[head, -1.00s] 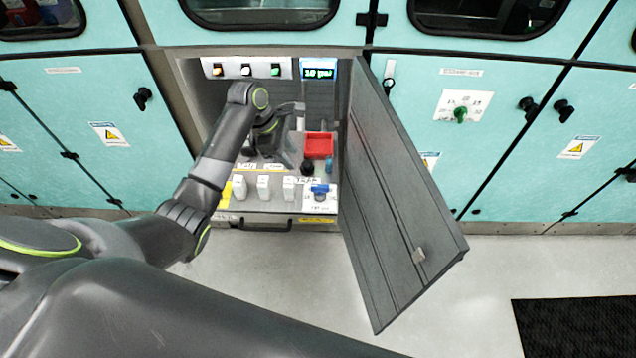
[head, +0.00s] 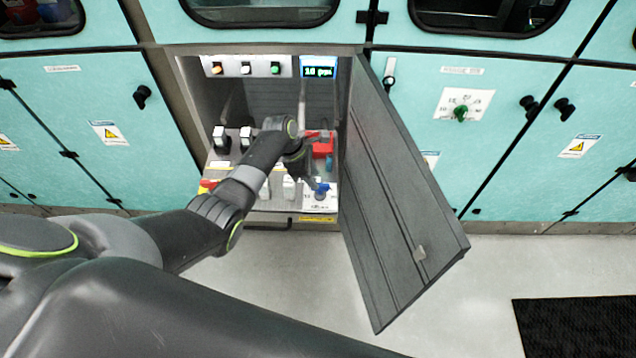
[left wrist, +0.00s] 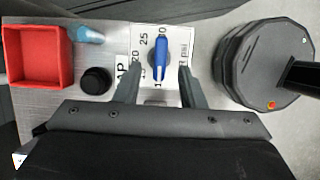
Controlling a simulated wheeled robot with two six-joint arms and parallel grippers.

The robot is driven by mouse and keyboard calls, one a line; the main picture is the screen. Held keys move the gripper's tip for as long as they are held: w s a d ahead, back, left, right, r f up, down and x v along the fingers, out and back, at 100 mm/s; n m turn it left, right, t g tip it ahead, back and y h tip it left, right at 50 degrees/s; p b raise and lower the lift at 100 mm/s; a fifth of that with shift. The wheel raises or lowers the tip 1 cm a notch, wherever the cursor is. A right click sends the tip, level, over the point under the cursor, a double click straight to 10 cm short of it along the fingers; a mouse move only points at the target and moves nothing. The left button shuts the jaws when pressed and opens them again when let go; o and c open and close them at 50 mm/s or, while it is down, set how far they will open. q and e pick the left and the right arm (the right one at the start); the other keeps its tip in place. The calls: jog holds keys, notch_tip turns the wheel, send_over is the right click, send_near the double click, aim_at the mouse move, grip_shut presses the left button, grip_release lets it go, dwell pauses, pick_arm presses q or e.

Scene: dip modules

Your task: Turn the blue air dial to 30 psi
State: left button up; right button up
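The blue air dial (head: 321,188) sits on a white scale plate (head: 318,203) at the front right of the open cabinet. In the left wrist view the dial (left wrist: 159,58) has its handle roughly upright in the picture, with printed numbers such as 20 and 25 around it. My left gripper (left wrist: 159,70) is open, with one finger on each side of the dial and visible gaps between. In the head view my left gripper (head: 315,172) is over the dial, partly hidden by my arm. The display (head: 319,71) reads what looks like 10 psi. My right gripper is out of view.
A red tray (left wrist: 35,55) and a black knob (left wrist: 96,80) lie left of the dial in the wrist view. White switches (head: 232,138) stand further left in the cabinet. The open grey door (head: 398,215) bounds the right side.

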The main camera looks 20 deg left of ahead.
aim_at(320, 190)
pick_arm(q)
jog(key=shift+b+x, duration=0.4)
jog(key=shift+x, duration=1.6)
grip_shut()
